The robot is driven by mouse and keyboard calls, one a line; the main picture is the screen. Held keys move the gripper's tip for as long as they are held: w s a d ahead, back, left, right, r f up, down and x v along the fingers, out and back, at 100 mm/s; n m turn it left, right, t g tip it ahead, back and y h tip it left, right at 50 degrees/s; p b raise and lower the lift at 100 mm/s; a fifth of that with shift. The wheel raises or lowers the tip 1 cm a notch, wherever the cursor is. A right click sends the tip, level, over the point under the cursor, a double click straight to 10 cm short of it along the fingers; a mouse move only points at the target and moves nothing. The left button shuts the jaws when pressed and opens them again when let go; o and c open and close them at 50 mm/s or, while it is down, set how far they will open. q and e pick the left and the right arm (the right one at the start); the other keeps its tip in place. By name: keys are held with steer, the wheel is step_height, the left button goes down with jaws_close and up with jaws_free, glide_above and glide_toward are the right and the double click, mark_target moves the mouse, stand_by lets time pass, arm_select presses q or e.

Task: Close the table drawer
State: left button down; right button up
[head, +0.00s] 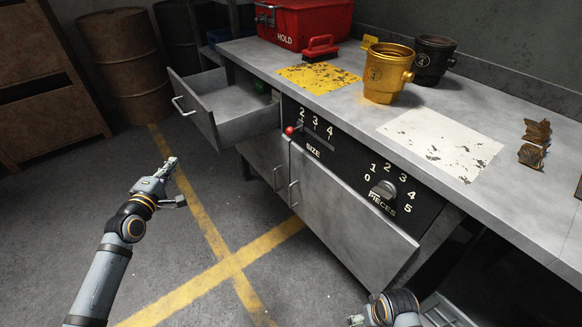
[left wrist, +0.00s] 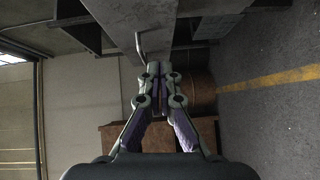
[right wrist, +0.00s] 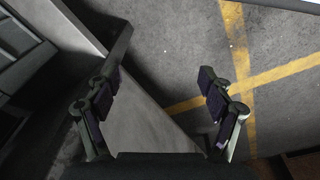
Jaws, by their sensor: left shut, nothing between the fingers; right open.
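The table drawer (head: 232,110) is pulled out from the left end of the grey metal table, with a bar handle (head: 183,106) on its front. A small green object (head: 262,87) lies at its inner end. My left gripper (head: 172,166) is shut and empty in front of the drawer, below and apart from the handle. In the left wrist view the drawer handle (left wrist: 140,46) is just beyond the fingertips of this gripper (left wrist: 160,68). My right gripper (right wrist: 166,80) is open and empty, low near the table front; in the head view only its edge shows at the bottom.
The tabletop (head: 350,90) holds a red HOLD toolbox (head: 305,22), a yellow bucket (head: 387,75) and a black bucket (head: 433,60). Cabinet doors and a red-tipped lever (head: 290,130) are below. Rusty barrels (head: 125,60) stand behind.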

arm_select(q)
steer(key=shift+h, duration=0.3)
steer(key=w+d+b, duration=0.1)
steer(key=w, duration=0.2)
steer(key=w+d+r+b, duration=0.1)
steer(key=w+d+b, duration=0.1)
steer(key=w, duration=0.2)
steer(key=w+d+r+b, duration=0.1)
steer(key=w+d+b, duration=0.1)
steer(key=w, duration=0.2)
steer(key=shift+w+d, duration=0.55)
steer(key=shift+d, duration=0.15)
arm_select(e)
steer(key=shift+w+a+f+t+y, duration=0.25)
steer(key=shift+a+f+t+y, duration=0.05)
steer(key=shift+a+f+t, duration=0.35)
steer(key=shift+w+a+f+t+y, duration=0.2)
steer(key=shift+a+f+t+y, duration=0.1)
steer(key=shift+a+f+t, duration=0.3)
